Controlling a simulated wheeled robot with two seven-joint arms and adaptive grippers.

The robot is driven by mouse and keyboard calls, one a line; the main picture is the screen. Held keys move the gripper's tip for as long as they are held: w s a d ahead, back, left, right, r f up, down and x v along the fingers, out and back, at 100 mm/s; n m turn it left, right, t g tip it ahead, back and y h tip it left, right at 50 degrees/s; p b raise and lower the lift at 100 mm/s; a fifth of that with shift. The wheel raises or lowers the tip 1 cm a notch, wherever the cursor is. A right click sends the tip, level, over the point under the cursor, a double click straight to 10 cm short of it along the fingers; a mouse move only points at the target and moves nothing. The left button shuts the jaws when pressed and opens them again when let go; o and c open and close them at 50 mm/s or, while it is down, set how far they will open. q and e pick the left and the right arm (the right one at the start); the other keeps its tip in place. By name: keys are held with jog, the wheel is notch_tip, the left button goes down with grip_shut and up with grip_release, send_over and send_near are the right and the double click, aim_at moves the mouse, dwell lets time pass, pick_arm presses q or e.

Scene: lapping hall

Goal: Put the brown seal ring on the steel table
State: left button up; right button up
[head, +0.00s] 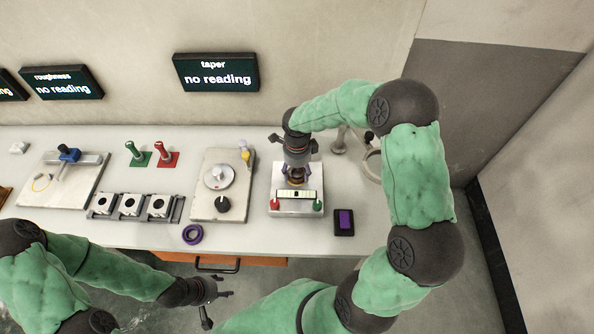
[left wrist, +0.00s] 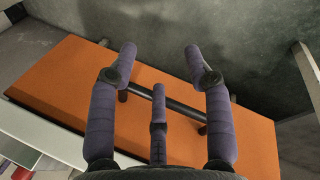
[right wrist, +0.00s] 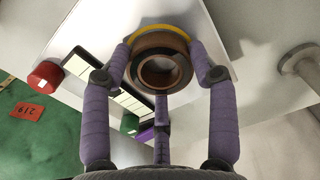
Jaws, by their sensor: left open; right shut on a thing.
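The brown seal ring (right wrist: 161,68) is between the fingers of my right gripper (right wrist: 165,60) in the right wrist view, its dark bore facing the camera. In the head view my right gripper (head: 296,172) points down over a pale device plate (head: 290,209), and the ring (head: 296,183) is partly hidden by it. A yellow arc shows behind the ring; I cannot tell whether the ring touches a surface. Which surface is the steel table is not clear. My left gripper (head: 220,297) is open and empty, low in front of the bench; its fingers (left wrist: 160,60) spread before an orange drawer.
The device has a level strip (head: 297,195) with red and green knobs. A purple ring (head: 192,234) lies near the bench's front edge. A plate with a round disc (head: 219,176) stands left. A black-and-purple box (head: 344,222) is right. The drawer handle (head: 217,267) sticks out below.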

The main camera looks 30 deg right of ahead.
jog(key=shift+f, duration=0.1)
jog(key=o, duration=1.2)
jog(key=shift+r, duration=0.55)
notch_tip(320, 180, up, 11)
jog(key=p, duration=0.2)
jog(key=shift+r+p, duration=0.1)
jog(key=shift+p, duration=0.2)
